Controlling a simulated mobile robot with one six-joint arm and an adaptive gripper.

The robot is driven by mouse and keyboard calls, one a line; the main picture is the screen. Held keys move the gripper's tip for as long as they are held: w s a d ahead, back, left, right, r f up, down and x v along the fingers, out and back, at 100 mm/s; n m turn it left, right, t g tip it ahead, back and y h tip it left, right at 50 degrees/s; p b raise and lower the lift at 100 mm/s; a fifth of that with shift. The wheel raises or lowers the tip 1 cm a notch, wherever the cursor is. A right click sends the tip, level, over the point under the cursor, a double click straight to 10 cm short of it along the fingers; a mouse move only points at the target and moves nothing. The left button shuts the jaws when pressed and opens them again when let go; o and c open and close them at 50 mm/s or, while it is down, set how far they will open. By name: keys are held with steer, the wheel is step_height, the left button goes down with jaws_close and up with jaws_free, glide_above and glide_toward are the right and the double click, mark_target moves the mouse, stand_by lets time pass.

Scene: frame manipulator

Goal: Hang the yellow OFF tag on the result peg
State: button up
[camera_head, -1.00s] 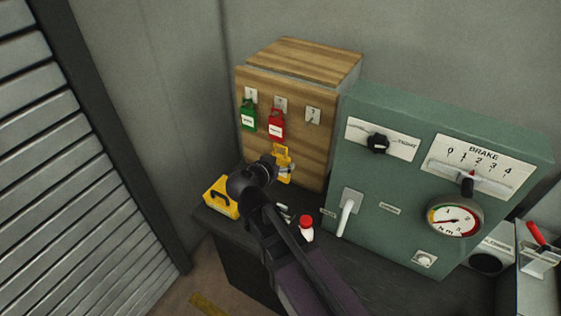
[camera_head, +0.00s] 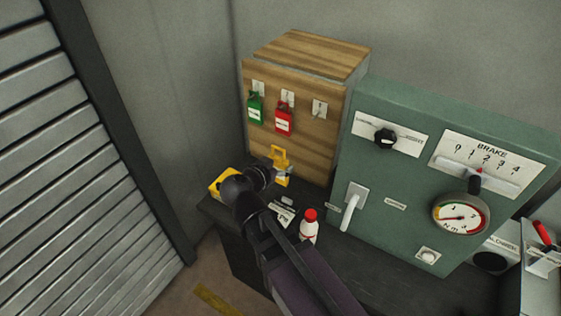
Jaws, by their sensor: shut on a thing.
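The yellow tag (camera_head: 281,160) is held up in front of the lower part of the wooden box (camera_head: 305,150). My gripper (camera_head: 272,176) is shut on it; the fingers are mostly hidden behind my wrist. On the box front are three pegs on small white plates. The left one (camera_head: 258,87) bears a green tag (camera_head: 255,109). The middle one (camera_head: 288,96) bears a red tag (camera_head: 284,120). The right peg (camera_head: 319,109) is empty. The plate marks are too small to read, as is any lettering on the yellow tag.
A green control panel (camera_head: 400,185) with a handle (camera_head: 351,207) and gauge (camera_head: 461,213) stands right of the box. A red-capped bottle (camera_head: 309,226) stands on the dark bench, right of my arm. A yellow case (camera_head: 222,183) lies left of my wrist.

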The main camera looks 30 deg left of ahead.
steer(key=shift+s+a, duration=0.1)
steer(key=shift+s, duration=1.45)
steer(key=shift+f, duration=0.1)
stand_by(0.5)
step_height(320, 180, down, 4)
steer(key=b, duration=0.4)
stand_by(0.5)
